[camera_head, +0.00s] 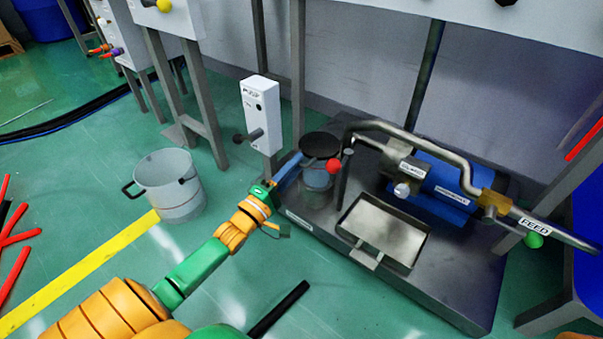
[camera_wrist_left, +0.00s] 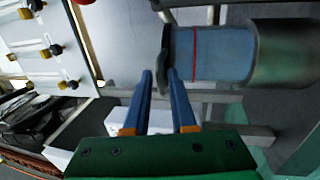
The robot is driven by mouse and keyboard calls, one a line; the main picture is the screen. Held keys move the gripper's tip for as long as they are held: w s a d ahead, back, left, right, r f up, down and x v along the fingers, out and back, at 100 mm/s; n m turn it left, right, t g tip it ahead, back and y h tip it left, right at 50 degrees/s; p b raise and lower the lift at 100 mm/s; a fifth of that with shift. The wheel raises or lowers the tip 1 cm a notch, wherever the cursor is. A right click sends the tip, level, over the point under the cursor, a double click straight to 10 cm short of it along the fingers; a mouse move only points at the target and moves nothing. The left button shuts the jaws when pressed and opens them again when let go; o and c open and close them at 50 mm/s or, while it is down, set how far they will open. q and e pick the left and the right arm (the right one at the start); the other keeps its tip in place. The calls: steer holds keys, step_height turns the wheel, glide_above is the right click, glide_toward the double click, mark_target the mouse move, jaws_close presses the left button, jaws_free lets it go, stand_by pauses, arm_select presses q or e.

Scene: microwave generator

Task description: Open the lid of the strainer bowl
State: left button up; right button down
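The strainer bowl (camera_head: 319,178) is an upright blue-grey cylinder on the dark skid. Its round black lid (camera_head: 320,145) lies flat on top, closed. In the left wrist view the bowl (camera_wrist_left: 222,54) appears sideways with a thin red line, and the lid (camera_wrist_left: 168,52) shows edge-on. My left gripper (camera_head: 298,157) reaches the lid's left edge from the front left. Its blue fingers (camera_wrist_left: 160,75) are apart, with the lid's dark lower edge at or between the fingertips. I cannot tell if they touch it. My right gripper is not in view.
A red ball knob (camera_head: 334,166) stands close right of the bowl. A pipe (camera_head: 410,132) curves behind it. A metal tray (camera_head: 384,232) and a blue motor (camera_head: 437,188) sit to the right. A white switch post (camera_head: 262,118) stands behind left. A grey bucket (camera_head: 170,184) is on the floor.

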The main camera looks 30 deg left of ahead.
arm_select(q)
steer(key=shift+w+r, duration=0.1)
steer(key=shift+w, duration=0.5)
jaws_close()
stand_by(1.0)
